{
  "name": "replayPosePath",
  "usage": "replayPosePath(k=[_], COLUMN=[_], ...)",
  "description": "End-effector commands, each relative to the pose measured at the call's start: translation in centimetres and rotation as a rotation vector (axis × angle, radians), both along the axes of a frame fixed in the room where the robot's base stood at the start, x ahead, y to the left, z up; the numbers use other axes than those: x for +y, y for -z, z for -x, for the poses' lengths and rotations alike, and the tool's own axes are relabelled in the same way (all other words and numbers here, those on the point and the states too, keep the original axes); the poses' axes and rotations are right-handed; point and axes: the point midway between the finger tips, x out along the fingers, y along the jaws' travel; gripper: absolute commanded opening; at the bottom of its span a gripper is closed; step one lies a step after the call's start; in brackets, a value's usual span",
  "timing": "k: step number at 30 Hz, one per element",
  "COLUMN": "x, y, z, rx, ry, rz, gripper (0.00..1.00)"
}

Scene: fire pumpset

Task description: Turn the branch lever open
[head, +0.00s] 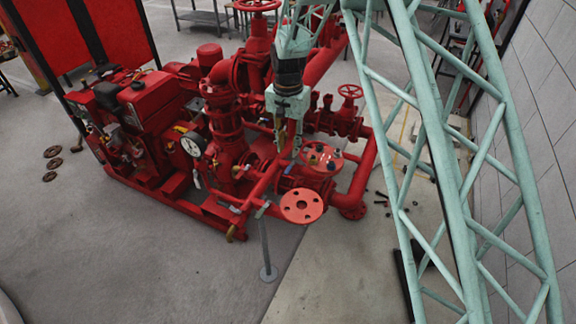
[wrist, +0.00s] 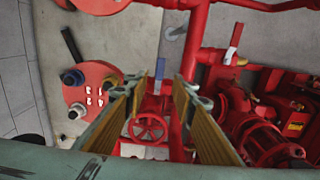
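My gripper (head: 287,146) points down over the front right part of the red pumpset (head: 225,150). In the wrist view its two fingers (wrist: 160,84) are spread apart, with a clear gap and nothing held. A small upright blue and grey piece (wrist: 160,68), possibly the branch lever, shows in the gap between the fingertips. I cannot tell its depth, and neither finger visibly touches it. A red handwheel (wrist: 148,128) lies lower in the same gap. The lever cannot be made out clearly in the head view.
A red round cover with bolts (head: 322,158) is just right of my gripper; it also shows in the wrist view (wrist: 90,88). A red flange (head: 302,206) is in front. The grey floor (head: 140,245) in front is clear.

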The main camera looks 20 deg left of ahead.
Motion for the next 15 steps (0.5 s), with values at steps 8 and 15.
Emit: replayPosePath(k=[8, 15], x=[0.0, 0.0], y=[3.7, 6.6], z=[0.0, 0.0], rx=[0.000, 0.000], ry=[0.000, 0.000], rz=[0.000, 0.000], gripper=[0.24, 0.24])
